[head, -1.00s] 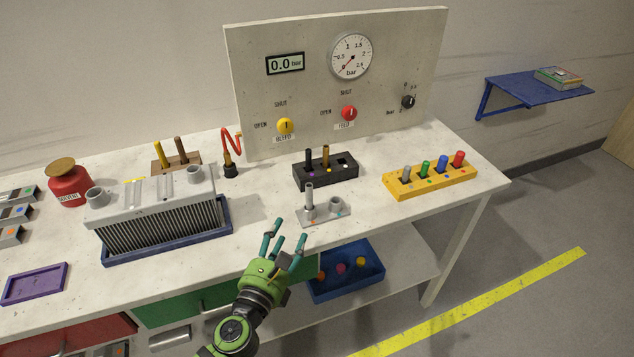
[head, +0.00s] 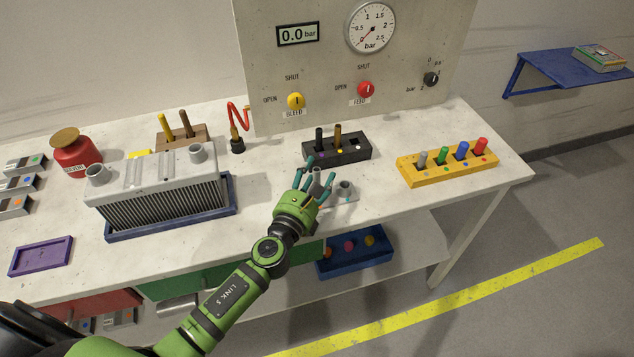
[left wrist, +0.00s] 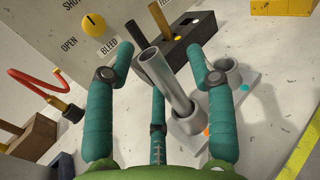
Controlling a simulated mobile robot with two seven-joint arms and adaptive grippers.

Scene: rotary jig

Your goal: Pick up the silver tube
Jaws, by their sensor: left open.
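The silver tube (head: 317,181) is a hollow grey cylinder standing in one socket of a small grey fixture (head: 345,200) near the table's front edge. In the left wrist view the tube (left wrist: 162,82) shows its open top and looks tilted from that angle; the fixture (left wrist: 243,92) has a second, short round cup beside it. My left gripper (head: 317,176) is open, with its teal fingers spread around the tube. In the left wrist view the fingers stand apart from the tube on both sides, without clear contact. In the head view the fingers partly hide the tube. My right gripper is not in view.
A black block (head: 358,151) with pegs stands just behind the tube. A yellow block (head: 450,170) with coloured pegs is to the right. A finned grey unit (head: 150,175) is to the left. The gauge panel (head: 330,55) rises behind. A blue bin (head: 355,262) is below.

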